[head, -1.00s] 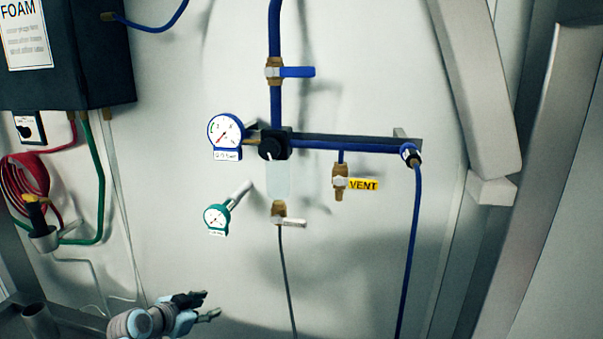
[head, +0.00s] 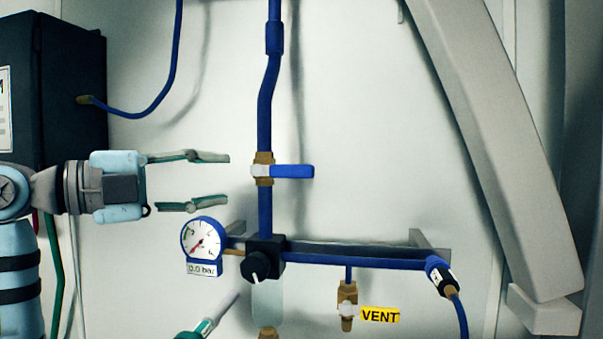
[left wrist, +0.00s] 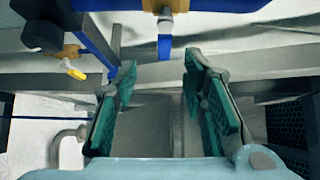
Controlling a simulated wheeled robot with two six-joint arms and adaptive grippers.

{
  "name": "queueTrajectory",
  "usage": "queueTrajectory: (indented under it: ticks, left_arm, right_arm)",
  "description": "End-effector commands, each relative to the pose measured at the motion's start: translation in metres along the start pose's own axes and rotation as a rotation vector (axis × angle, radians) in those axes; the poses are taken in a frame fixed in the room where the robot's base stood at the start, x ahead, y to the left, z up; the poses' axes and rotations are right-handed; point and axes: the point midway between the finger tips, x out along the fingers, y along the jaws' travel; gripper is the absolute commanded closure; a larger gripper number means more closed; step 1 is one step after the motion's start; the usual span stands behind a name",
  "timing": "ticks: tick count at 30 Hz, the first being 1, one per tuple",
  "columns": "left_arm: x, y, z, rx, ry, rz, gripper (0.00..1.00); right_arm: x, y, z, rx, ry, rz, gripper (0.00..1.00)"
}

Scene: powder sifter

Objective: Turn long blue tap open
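The long blue tap (head: 292,171) is a blue lever on a brass valve (head: 263,168) in the upright blue pipe. In the head view the lever points right, across the pipe. My left gripper (head: 228,180) is open and empty, left of the valve and apart from it, its fingers pointing right. In the left wrist view the open fingers (left wrist: 158,72) have green pads with nothing between them; a blue lever end (left wrist: 165,45) shows ahead, near the top. My right gripper is not in view.
Below are a pressure gauge (head: 203,240), a black knob (head: 262,262), a horizontal blue pipe (head: 350,261) and a VENT valve (head: 347,295). A dark box (head: 60,90) hangs at left. A grey beam (head: 490,140) slants at right. The wall right of the lever is clear.

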Motion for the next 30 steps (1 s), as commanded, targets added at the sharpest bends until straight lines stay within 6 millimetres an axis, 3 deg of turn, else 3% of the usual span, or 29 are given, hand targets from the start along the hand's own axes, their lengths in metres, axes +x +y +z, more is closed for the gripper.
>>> queueTrajectory:
  ticks: [4, 12, 18, 23, 30]
  left_arm:
    - [0.021, -0.004, -0.004, 0.008, 0.015, 0.000, 0.62]
    - [0.098, -0.005, -0.007, 0.003, 0.023, 0.001, 0.62]
    - [0.136, -0.005, -0.006, 0.003, 0.017, 0.001, 0.62]
    - [0.147, -0.003, -0.005, 0.005, 0.014, 0.000, 0.62]
    - [0.148, -0.001, -0.005, 0.005, 0.012, 0.000, 0.62]
  right_arm:
    - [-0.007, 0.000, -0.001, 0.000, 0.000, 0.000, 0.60]
    - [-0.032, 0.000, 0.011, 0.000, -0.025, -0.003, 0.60]
    - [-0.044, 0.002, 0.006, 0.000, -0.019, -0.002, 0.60]
    - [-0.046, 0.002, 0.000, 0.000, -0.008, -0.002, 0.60]
    - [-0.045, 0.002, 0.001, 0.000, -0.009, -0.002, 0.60]
